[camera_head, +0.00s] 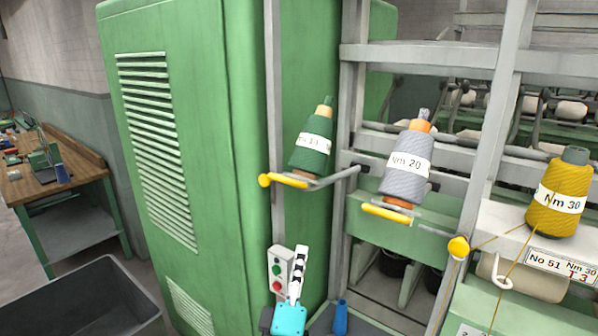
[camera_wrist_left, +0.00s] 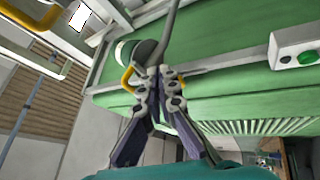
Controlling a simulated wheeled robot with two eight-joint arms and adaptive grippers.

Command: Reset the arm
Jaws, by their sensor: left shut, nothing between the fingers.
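My left gripper (camera_head: 301,250) points up from the bottom middle of the head view, in front of the green cabinet. Its teal housing is below, and its fingers are seen nearly edge-on. In the left wrist view the fingers (camera_wrist_left: 161,80) come together, shut with nothing between them. Behind them are a green spool with a white label (camera_wrist_left: 126,50), a yellow bar end and a grey rod. In the head view the green spool (camera_head: 312,147) sits tilted on its holder above my gripper, apart from it. My right gripper is not in view.
A green cabinet (camera_head: 200,120) fills the left middle. A button box (camera_head: 279,270) is beside my left gripper. A grey spool (camera_head: 405,168) and a yellow spool (camera_head: 556,200) sit on the frame at right. A dark bin (camera_head: 85,300) and a workbench (camera_head: 60,170) are at left.

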